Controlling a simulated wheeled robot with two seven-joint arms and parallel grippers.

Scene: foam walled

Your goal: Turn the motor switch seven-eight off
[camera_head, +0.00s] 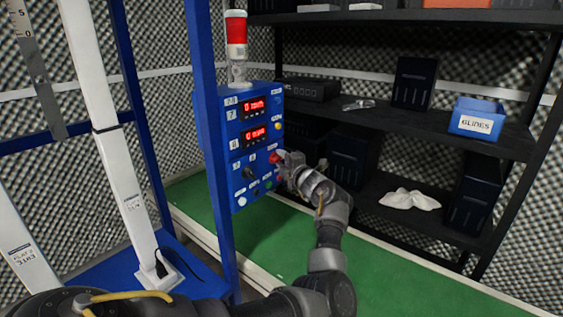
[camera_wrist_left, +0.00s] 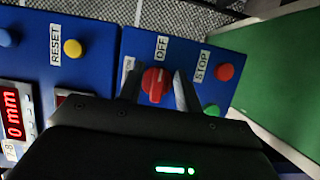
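A blue control box (camera_head: 226,155) stands beyond the blue post, with two red digital displays and several buttons. A red rotary switch (camera_wrist_left: 154,88) is on its panel beside an OFF label (camera_wrist_left: 162,47); in the head view the red switch (camera_head: 275,158) is partly covered by my gripper. Its handle is slightly tilted in the wrist view. I cannot read a seven-eight label beside it. My left gripper (camera_wrist_left: 156,88) is at the panel with one finger on each side of the switch and small gaps showing; it also shows in the head view (camera_head: 282,163). My right gripper is not in view.
A red STOP button (camera_wrist_left: 225,72) and a green button (camera_wrist_left: 212,110) lie close to the right finger. A yellow RESET button (camera_wrist_left: 72,48) is to the left. A black shelf (camera_head: 470,130) with a blue GLIDES bin (camera_head: 477,119) stands at right. Green floor (camera_head: 390,280) is clear.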

